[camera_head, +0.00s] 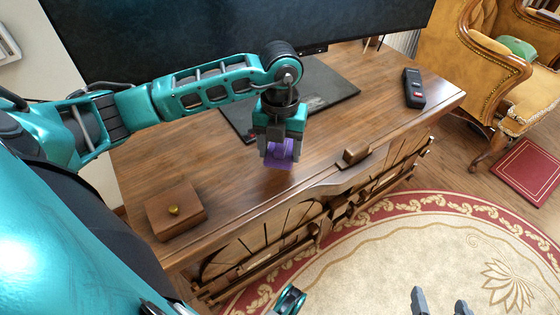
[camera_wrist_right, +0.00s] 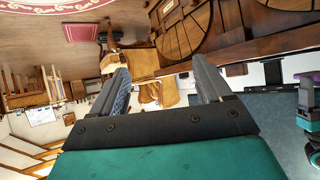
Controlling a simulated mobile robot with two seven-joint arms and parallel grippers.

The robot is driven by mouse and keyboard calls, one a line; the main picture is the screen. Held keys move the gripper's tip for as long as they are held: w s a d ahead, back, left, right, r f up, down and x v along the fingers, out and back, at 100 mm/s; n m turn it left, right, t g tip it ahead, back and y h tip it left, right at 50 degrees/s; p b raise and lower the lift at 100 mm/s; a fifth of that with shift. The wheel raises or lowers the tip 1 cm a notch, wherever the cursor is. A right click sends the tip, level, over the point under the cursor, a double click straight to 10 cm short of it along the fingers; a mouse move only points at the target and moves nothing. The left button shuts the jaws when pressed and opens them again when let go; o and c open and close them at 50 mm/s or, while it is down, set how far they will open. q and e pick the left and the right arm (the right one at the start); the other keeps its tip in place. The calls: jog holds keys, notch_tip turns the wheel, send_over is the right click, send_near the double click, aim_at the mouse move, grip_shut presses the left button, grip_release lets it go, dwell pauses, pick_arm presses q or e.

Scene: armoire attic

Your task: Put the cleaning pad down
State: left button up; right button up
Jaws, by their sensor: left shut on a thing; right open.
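A purple cleaning pad (camera_head: 281,154) is in my left gripper (camera_head: 279,158), over the front middle of the wooden cabinet top (camera_head: 230,190). The gripper is shut on the pad and points down. I cannot tell whether the pad touches the wood. My right gripper (camera_head: 440,302) shows at the bottom edge of the head view, over the rug, with its fingers apart. In the right wrist view my right gripper (camera_wrist_right: 160,85) is open and empty.
A wooden box with a brass knob (camera_head: 174,210) sits at the cabinet's left end. A black remote (camera_head: 413,88) lies at the right. A television (camera_head: 230,40) stands behind on a dark base (camera_head: 330,90).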

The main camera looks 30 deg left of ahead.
aim_at(280, 175)
pick_arm(q)
jog(key=shift+f, duration=0.3)
notch_tip(280, 175, down, 5)
jog(key=shift+f+b, duration=0.1)
jog(key=shift+b, duration=0.75)
jog(key=shift+f, duration=0.1)
jog(key=o, duration=0.7)
jog(key=shift+f, duration=0.1)
jog(key=o, duration=0.5)
pick_arm(e)
jog(key=shift+w+a+f, duration=0.2)
jog(key=shift+a, duration=0.15)
